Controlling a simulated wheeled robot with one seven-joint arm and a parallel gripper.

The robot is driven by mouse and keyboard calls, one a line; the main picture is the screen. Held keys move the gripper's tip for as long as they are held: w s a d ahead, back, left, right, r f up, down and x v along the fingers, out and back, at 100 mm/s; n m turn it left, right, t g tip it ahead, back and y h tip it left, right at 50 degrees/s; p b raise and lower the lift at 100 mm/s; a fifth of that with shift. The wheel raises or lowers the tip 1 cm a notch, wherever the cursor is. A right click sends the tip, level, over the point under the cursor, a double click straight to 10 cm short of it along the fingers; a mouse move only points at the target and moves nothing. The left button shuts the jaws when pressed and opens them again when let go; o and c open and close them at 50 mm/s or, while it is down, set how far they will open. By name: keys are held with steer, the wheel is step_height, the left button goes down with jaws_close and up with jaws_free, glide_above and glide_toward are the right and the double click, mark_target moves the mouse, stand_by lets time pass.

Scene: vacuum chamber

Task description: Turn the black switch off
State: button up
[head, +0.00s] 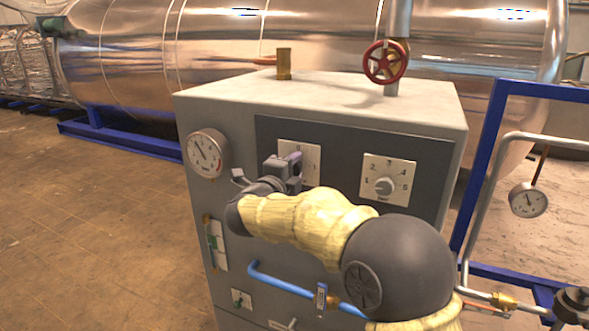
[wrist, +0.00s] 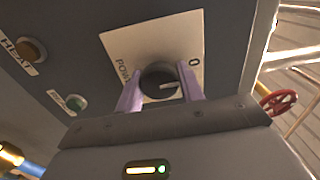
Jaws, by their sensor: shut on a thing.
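The black switch (wrist: 157,74) is a round knob on a white plate (wrist: 150,40) marked POWER, with a 0 at the plate's right side in the wrist view. A pale line on the knob points right, a little below the 0. My gripper (wrist: 161,88) is shut on the knob, with one purple finger on each side. In the head view the plate (head: 313,152) shows a 0 at the top and a 1 at the right. There my gripper (head: 293,168) is in front of the plate and hides the knob.
A numbered dial (head: 384,187) is right of the switch on the same grey cabinet (head: 310,92). A gauge (head: 205,152) is at its left, and a red valve wheel (head: 385,62) above. HEAT (wrist: 31,50) and green (wrist: 76,103) buttons show in the wrist view. A blue pipe (head: 275,281) runs below.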

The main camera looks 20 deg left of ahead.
steer(key=o, duration=0.9)
steer(key=shift+o, duration=0.2)
steer(key=s+a+b, duration=0.1)
steer(key=s+b, duration=0.3)
steer(key=s, duration=1.3)
steer(key=shift+s+a+b, duration=0.2)
steer(key=shift+a+b, duration=0.05)
steer(key=shift+b, duration=0.15)
steer(key=shift+w, duration=0.1)
steer(key=w+d+f+n+y+p, duration=0.2)
steer(key=w+d+n+y, duration=0.35)
steer(key=w+n, duration=0.3)
steer(key=w+d+f+n+g+p, duration=0.1)
steer(key=w+d+f+n+g, duration=0.1)
steer(key=d+f+n+g, duration=0.6)
steer(key=s+d+f+g+h, duration=0.1)
steer(key=s+d+f+g, duration=0.1)
steer(key=s+d+f, duration=0.3)
steer(key=s+d+f+n+g+h+p, duration=0.1)
steer(key=s+d+f+g, duration=0.2)
steer(key=d, duration=1)
steer(key=s+d+f+n+g+h+p, duration=0.1)
steer(key=s+d+f+g+h, duration=0.1)
steer(key=s+d+f, duration=0.5)
steer(key=s+d, duration=0.2)
steer(key=s, duration=0.1)
steer(key=shift+s+d, duration=0.3)
